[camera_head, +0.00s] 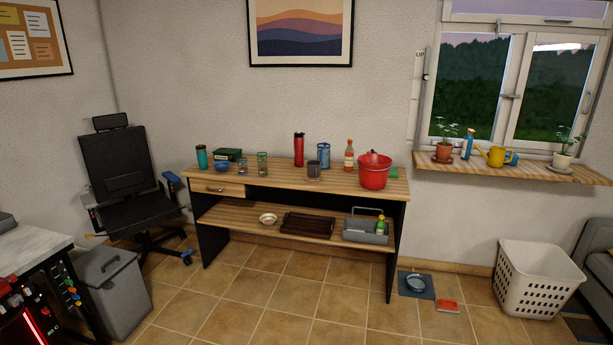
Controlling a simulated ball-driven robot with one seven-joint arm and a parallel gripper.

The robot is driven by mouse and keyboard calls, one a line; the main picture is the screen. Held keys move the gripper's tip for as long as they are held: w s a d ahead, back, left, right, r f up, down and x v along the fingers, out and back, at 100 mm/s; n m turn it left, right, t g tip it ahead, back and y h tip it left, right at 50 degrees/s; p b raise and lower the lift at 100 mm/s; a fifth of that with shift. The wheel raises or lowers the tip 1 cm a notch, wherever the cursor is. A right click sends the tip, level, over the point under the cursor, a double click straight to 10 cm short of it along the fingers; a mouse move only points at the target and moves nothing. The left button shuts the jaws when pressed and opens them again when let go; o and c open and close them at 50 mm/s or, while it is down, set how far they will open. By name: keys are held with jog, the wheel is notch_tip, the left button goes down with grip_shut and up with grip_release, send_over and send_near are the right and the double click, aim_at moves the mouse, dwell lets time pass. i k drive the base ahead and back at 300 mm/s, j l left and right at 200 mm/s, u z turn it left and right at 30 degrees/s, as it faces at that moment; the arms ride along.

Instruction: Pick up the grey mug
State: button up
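The grey mug (313,170) stands upright on the wooden table (285,178), near the middle of its top. A blue cup or jug (323,154) stands right behind it, and a tall red bottle (299,148) is behind it to the left. A red pot (375,171) stands to its right. The mug's handle cannot be made out clearly at this distance. My gripper is not in view.
Glasses (262,164), a blue bowl (222,166) and a teal tumbler (202,156) stand on the table's left. An office chair (122,170) and grey bin (110,290) are left. A pet bowl (415,283) and basket (538,280) are right. The tiled floor ahead is clear.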

aim_at(313, 167)
jog(key=i+j+u, duration=0.3)
jog(key=i, duration=0.25)
jog(key=i+j+u, duration=0.25)
jog(key=i, duration=0.25)
jog(key=i+u, duration=0.3)
jog(key=i, duration=0.25)
jog(key=i+z, duration=0.1)
jog(key=i, duration=0.35)
jog(key=i+j+z, duration=0.1)
jog(key=i, duration=0.35)
jog(key=i+j+z, duration=0.15)
jog(key=i, duration=0.3)
jog(key=i+j+z, duration=0.1)
jog(key=i, duration=0.35)
